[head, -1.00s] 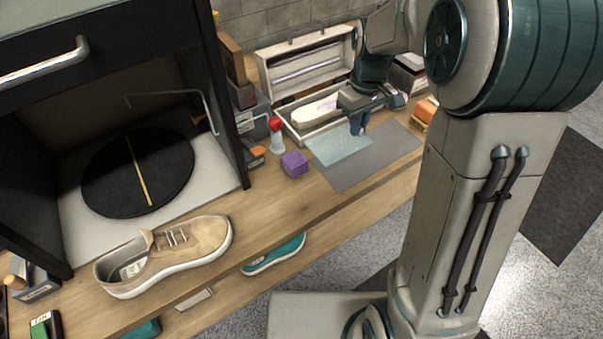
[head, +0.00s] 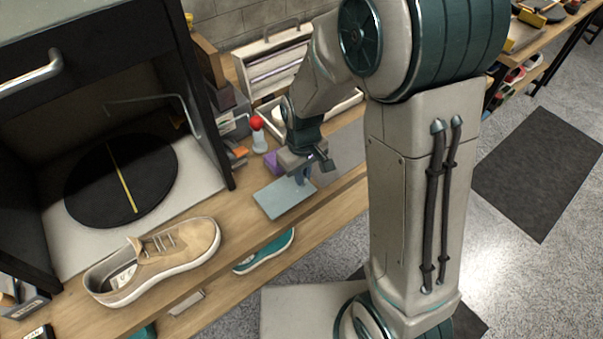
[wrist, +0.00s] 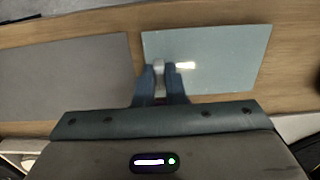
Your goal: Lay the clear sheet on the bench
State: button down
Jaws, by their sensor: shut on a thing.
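The clear sheet (head: 281,200) is a pale blue-green rectangle at the bench's front part, left of the grey mat. In the wrist view the clear sheet (wrist: 225,50) lies flat-looking over the wood, with a bright glare on it. My gripper (head: 303,178) is over the sheet's right end, and in the wrist view my gripper's fingers (wrist: 161,80) are shut on a small pale piece at the sheet's edge. The wooden bench (head: 235,212) shows around the sheet. I cannot tell whether the sheet touches the wood or hovers just above it.
The grey mat (wrist: 65,75) lies beside the sheet with a strip of bare wood between. A purple block (head: 272,162) and a red-topped bottle (head: 258,138) stand behind the sheet. A tan sneaker (head: 160,258) sits to the left. The bench's front edge is close.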

jog(key=shift+f, duration=0.35)
jog(key=shift+f, duration=0.15)
jog(key=c, duration=1.5)
grip_release()
